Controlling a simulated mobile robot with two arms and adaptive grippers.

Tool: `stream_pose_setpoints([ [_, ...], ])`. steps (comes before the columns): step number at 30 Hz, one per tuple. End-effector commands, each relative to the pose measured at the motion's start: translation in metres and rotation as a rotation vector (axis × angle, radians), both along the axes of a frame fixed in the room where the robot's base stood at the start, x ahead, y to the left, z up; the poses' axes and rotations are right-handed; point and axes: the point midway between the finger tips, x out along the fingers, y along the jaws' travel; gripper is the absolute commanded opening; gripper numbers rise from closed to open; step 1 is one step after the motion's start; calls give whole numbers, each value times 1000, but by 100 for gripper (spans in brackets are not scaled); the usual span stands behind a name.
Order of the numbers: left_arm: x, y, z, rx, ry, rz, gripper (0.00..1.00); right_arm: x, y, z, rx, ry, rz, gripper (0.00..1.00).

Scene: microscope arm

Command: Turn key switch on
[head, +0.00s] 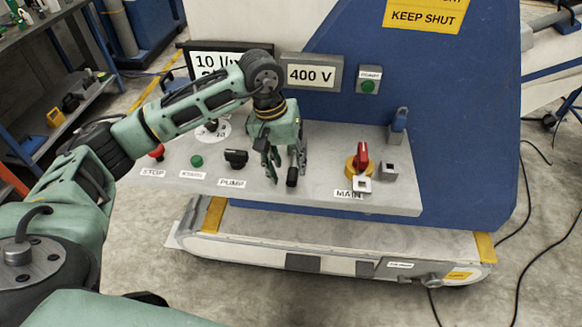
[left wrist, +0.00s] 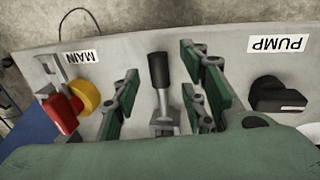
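No label I can read names a key switch. My left gripper (head: 280,160) points down over the panel, open. In the left wrist view its fingers (left wrist: 162,92) stand apart, with a black-handled lever (left wrist: 159,72) between them and gaps on both sides. The lever also shows in the head view (head: 292,177). The black PUMP knob (head: 236,157) sits left of the gripper. The red-and-yellow MAIN switch (head: 361,160) sits right of it. My right gripper is out of view.
The grey panel (head: 325,188) also carries a red STOP button (head: 157,152) and a green button (head: 196,161). A 400 V display (head: 311,73) and a green button box (head: 369,80) stand behind. The panel between lever and MAIN is clear.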

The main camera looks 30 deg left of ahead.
Motion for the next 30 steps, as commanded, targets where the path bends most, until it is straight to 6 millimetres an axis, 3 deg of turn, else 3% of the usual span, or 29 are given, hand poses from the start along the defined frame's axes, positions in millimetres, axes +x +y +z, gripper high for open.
stream_pose_setpoints([
  [4,1,-4,-18,-2,3,1,40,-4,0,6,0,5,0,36],
  [12,2,-6,-27,-2,0,1,40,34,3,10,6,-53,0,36],
  [16,2,-6,-27,-2,0,1,39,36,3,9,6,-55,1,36],
  [30,2,-6,-27,-2,0,1,0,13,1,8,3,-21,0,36],
])
